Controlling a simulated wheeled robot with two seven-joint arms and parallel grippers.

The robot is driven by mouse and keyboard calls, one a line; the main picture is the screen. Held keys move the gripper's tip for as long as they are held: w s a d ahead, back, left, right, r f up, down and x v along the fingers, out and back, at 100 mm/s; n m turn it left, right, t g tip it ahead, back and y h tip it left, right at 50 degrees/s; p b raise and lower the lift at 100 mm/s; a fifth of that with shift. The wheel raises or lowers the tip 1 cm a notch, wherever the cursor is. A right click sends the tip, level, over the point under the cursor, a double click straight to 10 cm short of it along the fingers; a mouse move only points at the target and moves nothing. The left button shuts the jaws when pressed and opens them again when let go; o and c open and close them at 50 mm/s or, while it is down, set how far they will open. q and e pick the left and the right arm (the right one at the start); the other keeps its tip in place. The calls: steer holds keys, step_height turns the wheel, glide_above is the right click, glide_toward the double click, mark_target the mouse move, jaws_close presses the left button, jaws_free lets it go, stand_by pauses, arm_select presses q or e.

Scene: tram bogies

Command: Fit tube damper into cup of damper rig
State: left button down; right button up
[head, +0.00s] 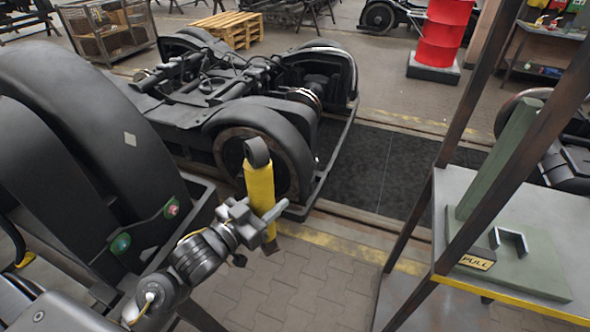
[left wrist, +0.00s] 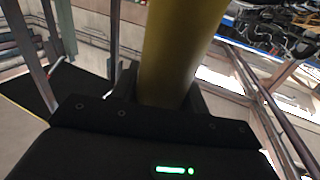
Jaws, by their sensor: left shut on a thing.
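The tube damper (head: 259,188) is a yellow cylinder with a black eye at its top. It stands about upright in the air left of the middle of the head view. My left gripper (head: 262,214) is shut around its lower body. In the left wrist view the yellow tube (left wrist: 176,50) rises between the dark fingers (left wrist: 160,95). The damper rig (head: 521,258) is at the right, a green base plate with a tall green post (head: 499,160). A small grey U-shaped bracket (head: 510,241) stands on the base; I cannot tell whether it is the cup. My right gripper is out of view.
The rig sits on a grey bench top (head: 440,200) with a yellow edge, framed by dark rusty posts (head: 462,90). A "PULL" plate (head: 475,262) is at its front. A bogie (head: 230,100) stands behind the damper. Paved floor (head: 320,285) lies free between damper and bench.

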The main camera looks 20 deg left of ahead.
arm_select(q)
steer(key=n+y, duration=0.1)
steer(key=w+r+n+y, duration=0.1)
steer(key=y, duration=0.1)
steer(key=shift+r+n+t+y, duration=0.3)
steer(key=shift+t, duration=0.1)
steer(key=shift+w+n+y, duration=0.25)
steer(key=shift+n+y, duration=0.45)
steer(key=shift+y, duration=0.4)
